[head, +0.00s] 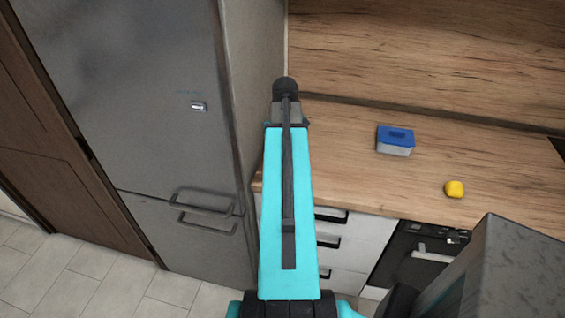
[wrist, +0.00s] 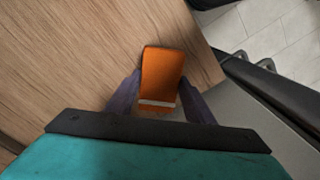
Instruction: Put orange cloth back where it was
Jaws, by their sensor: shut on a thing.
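The orange cloth (wrist: 162,75) shows in the wrist view as a small folded orange piece with a pale stripe near its lower end. My gripper (wrist: 160,92) is shut on it, with a dark purple finger on each side. The cloth shows over the wooden worktop (wrist: 75,55), near the worktop's edge; I cannot tell whether it touches the surface. In the head view my turquoise arm hides the cloth and the gripper.
A blue-lidded box (head: 395,140) and a yellow object (head: 454,189) sit on the worktop to the right of my arm. The grey fridge (head: 150,100) stands to the left. White drawers (head: 345,240) and an oven (head: 415,258) are below the worktop. The worktop around both objects is mostly clear.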

